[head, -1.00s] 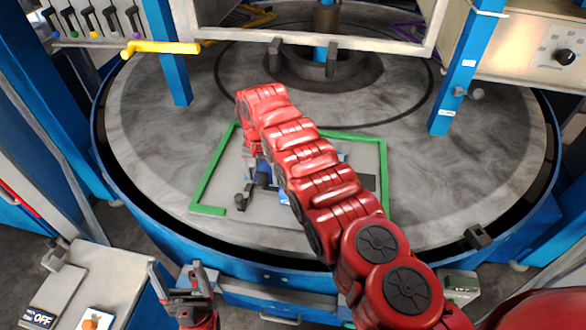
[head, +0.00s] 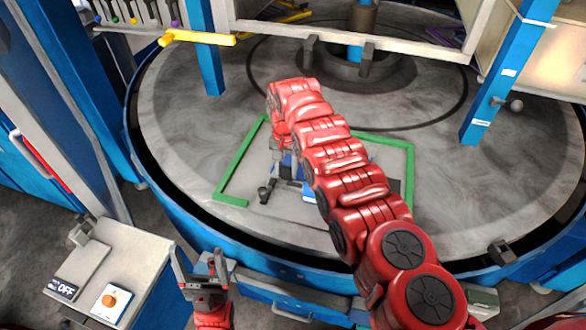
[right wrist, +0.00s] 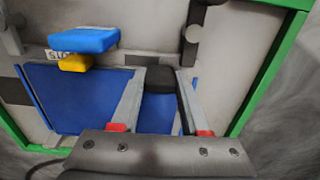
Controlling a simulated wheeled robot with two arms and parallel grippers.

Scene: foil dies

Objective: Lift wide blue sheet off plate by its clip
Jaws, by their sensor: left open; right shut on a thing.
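The wide blue sheet (right wrist: 62,92) lies over the grey plate inside the green frame in the right wrist view. A dark clip (right wrist: 161,84) sits between the fingertips of my right gripper (right wrist: 160,88), which is shut on it. Blue also shows between the fingers below the clip. I cannot tell whether the sheet is clear of the plate. In the head view my right gripper (head: 283,152) is at the plate (head: 245,185), and my red arm covers most of the sheet. My left gripper (head: 201,278) is open and empty, beside the table at the front left.
A green frame (head: 233,175) edges the plate on the large round grey table (head: 185,150). A blue block (right wrist: 83,40) and a yellow block (right wrist: 76,62) stand near the sheet. A yellow bar (head: 197,38) and blue posts stand around the table. A control box (head: 110,300) is at front left.

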